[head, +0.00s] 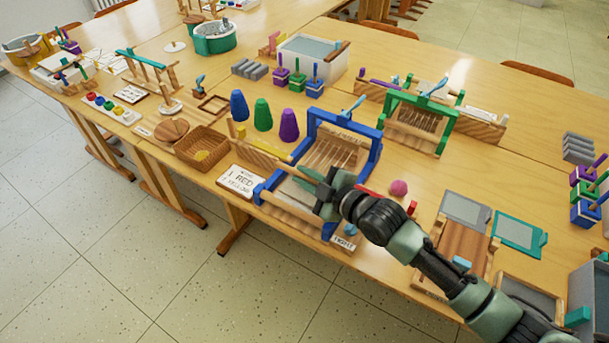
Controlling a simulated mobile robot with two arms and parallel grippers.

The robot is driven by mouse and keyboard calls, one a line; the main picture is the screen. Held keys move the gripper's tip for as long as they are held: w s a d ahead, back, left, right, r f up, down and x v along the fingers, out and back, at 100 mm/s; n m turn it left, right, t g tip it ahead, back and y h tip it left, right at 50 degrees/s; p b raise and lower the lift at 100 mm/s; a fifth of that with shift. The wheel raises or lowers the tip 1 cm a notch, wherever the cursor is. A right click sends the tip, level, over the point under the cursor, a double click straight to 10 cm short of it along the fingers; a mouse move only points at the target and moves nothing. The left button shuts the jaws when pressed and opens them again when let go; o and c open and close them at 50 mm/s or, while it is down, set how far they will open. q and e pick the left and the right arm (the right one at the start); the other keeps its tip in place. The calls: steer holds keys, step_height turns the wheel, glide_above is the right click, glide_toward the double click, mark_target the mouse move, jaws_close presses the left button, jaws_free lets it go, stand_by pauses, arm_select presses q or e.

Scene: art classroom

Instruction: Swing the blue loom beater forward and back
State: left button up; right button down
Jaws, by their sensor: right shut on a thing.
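The blue loom (376,148) stands at the table's front edge, with a blue arch over its slats and a small light-blue lever (352,106) on top. I cannot clearly tell which blue part is the beater. My right gripper (325,191) reaches over the loom's front right part, between the arch and the wooden front bar (294,217). It is shut on a piece at its tip, beside a thin pale blue-green shape (308,173). The gripper's body hides part of the loom's right side and what it grips. My left gripper is not in view.
A card (240,182) lies left of the loom. A yellow stick (266,150) lies behind it. Coloured cones (262,114) stand behind left. A pink ball (398,188) and red stick (370,193) lie right, near my arm. A green loom (445,133) stands behind right.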

steer(key=shift+w+d+r+m+g+p, duration=0.35)
steer(key=shift+w+d+r+m, duration=0.1)
steer(key=shift+w+m, duration=0.1)
steer(key=shift+w+d+r+m+g, duration=0.25)
steer(key=shift+w+d+m, duration=0.15)
steer(key=shift+w, duration=0.2)
steer(key=shift+w+d+r+b, duration=0.25)
steer(key=shift+w+d+b, duration=0.45)
steer(key=shift+w+b, duration=0.25)
steer(key=shift+w+d+r+b, duration=0.2)
steer(key=shift+w+d+b, duration=0.45)
steer(key=shift+w+b, duration=0.25)
steer(key=shift+y, duration=0.3)
steer(key=c, duration=1.4)
jaws_free()
steer(key=v, duration=0.8)
steer(key=shift+b, duration=0.3)
